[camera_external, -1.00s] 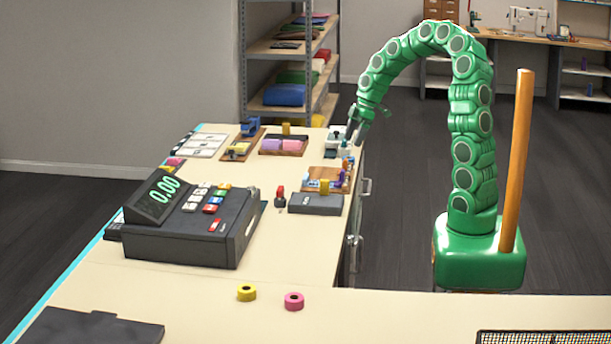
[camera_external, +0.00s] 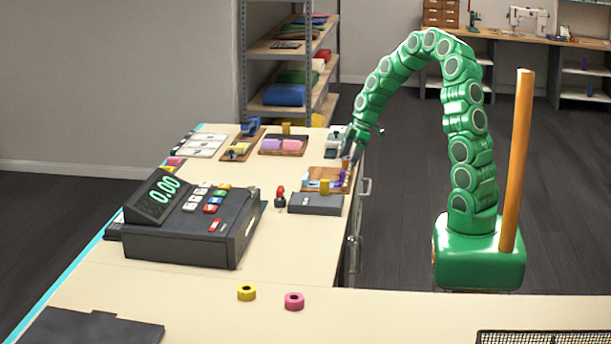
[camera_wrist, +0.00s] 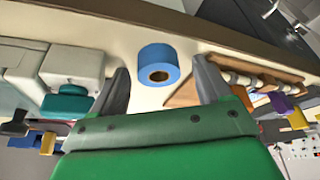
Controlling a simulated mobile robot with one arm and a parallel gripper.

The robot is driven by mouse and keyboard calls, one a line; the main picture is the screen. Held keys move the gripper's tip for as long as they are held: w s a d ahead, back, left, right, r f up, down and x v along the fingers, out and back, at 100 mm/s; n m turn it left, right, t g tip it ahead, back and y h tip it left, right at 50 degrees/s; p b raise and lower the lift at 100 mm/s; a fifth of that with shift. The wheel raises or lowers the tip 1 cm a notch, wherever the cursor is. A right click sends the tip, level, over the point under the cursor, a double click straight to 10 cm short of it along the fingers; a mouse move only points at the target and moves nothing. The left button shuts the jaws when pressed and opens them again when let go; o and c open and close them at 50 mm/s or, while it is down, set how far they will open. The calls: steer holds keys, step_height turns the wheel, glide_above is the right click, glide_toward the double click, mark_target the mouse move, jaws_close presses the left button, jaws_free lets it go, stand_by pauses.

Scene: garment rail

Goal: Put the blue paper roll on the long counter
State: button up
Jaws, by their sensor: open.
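The blue paper roll (camera_wrist: 158,66) stands on the pale counter surface near its edge in the wrist view, its round core hole visible. My gripper (camera_wrist: 161,74) is open, with one finger on each side of the roll; I cannot tell whether they touch it. In the external view my gripper (camera_external: 352,148) is low over the right edge of the pale counter (camera_external: 190,283), and I cannot make out the blue roll there. A yellow roll (camera_external: 246,293) and a pink roll (camera_external: 294,301) sit on the counter in front.
A wooden board with small items (camera_external: 325,180) lies close to my gripper. A pale device (camera_wrist: 72,75) is left of the roll in the wrist view. A cash register (camera_external: 195,225) stands on the counter. The area around the yellow and pink rolls is mostly clear.

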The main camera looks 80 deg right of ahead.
steer(key=shift+f, duration=0.1)
steer(key=shift+c, duration=0.2)
steer(key=c, duration=1.2)
steer(key=shift+r, duration=0.3)
step_height(320, 180, up, 3)
steer(key=shift+s+r, duration=0.1)
steer(key=s+a+r, duration=0.2)
steer(key=s+r, duration=0.1)
steer(key=s+a+r, duration=0.3)
steer(key=s, duration=0.1)
steer(key=s+a+r, duration=0.3)
steer(key=s, duration=0.1)
steer(key=shift+r, duration=0.1)
